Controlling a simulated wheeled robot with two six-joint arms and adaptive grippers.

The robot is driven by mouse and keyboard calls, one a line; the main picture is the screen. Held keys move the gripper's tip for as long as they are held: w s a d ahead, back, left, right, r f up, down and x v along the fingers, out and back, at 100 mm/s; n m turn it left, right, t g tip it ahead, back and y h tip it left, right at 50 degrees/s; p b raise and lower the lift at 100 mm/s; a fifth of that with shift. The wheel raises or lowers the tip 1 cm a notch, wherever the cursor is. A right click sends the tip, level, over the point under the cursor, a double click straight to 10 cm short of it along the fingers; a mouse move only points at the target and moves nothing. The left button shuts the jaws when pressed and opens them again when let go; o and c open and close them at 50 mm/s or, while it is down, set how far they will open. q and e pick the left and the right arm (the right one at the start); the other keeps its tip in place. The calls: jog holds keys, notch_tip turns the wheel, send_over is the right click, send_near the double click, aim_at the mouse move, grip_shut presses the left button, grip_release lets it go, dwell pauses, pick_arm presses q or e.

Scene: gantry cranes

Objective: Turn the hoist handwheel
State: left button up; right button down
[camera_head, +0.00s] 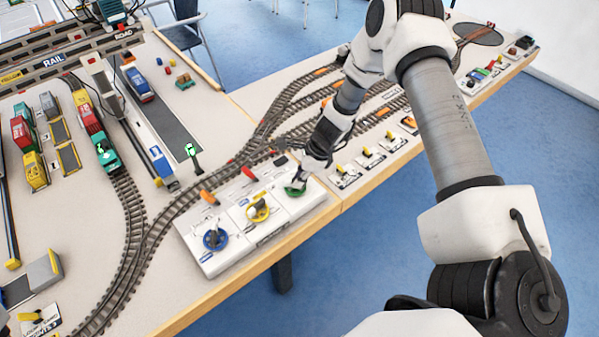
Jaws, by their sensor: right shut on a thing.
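A white control box (222,256) stands at the table's front edge. It carries three handwheels in a row: a blue one (215,239) at the left, a yellow one (258,211) in the middle and a green one (294,191) at the right. The labels are too small to read, so I cannot tell which one is the hoist handwheel. My right gripper (303,179) reaches down to the green handwheel and is shut on it, covering part of it. The exact grip is too small to make out. My left gripper is not in view.
Orange (208,198) and red (248,173) levers stand behind the box. Curved track (135,230) runs around it. A train with a teal locomotive (106,152) and a rail gantry (60,65) are at the left. Small yellow switches (367,152) line the edge at the right.

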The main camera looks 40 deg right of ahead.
jog(key=c, duration=1.2)
grip_release()
jog(key=v, duration=1.2)
jog(key=shift+w+a, duration=0.1)
jog(key=shift+w, duration=0.05)
